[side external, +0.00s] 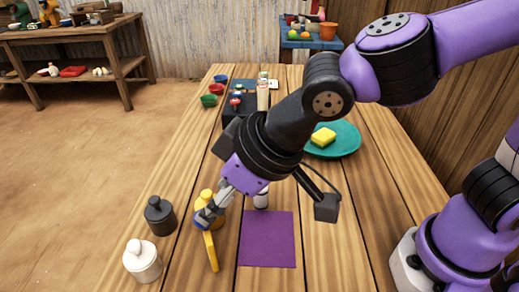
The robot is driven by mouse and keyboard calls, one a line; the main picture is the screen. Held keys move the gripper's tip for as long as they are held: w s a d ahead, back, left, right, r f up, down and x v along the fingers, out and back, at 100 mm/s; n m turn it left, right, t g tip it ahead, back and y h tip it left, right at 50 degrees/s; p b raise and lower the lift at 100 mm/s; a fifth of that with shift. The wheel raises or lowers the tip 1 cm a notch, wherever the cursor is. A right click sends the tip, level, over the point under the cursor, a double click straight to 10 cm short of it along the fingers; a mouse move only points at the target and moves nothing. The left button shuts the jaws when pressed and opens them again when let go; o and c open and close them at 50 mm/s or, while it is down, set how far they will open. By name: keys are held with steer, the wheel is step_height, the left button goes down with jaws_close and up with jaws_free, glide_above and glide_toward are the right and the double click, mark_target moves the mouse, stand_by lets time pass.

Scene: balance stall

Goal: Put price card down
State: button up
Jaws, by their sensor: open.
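My gripper (207,217) is open, low over the near left part of the table. A narrow yellow piece (211,252) shows just below the fingertips; I cannot tell whether it is the price card seen edge-on, or whether the fingers touch it. A yellow knobbed object (206,196) is right behind the fingers and partly hidden by them. A flat purple mat (266,240) lies bare to the right of my gripper.
A black knobbed weight (159,215) and a white one (142,261) stand left of my gripper.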

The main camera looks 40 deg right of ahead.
steer(key=v, duration=0.5)
steer(key=s+d+m+h, duration=0.1)
steer(key=d+m, duration=0.1)
steer(key=d, duration=0.9)
steer(key=s+d+f+m+h, duration=0.1)
steer(key=s+d+m+h, duration=0.1)
steer(key=d, duration=0.9)
steer(key=shift+f+m, duration=0.3)
steer(key=shift+m, duration=0.4)
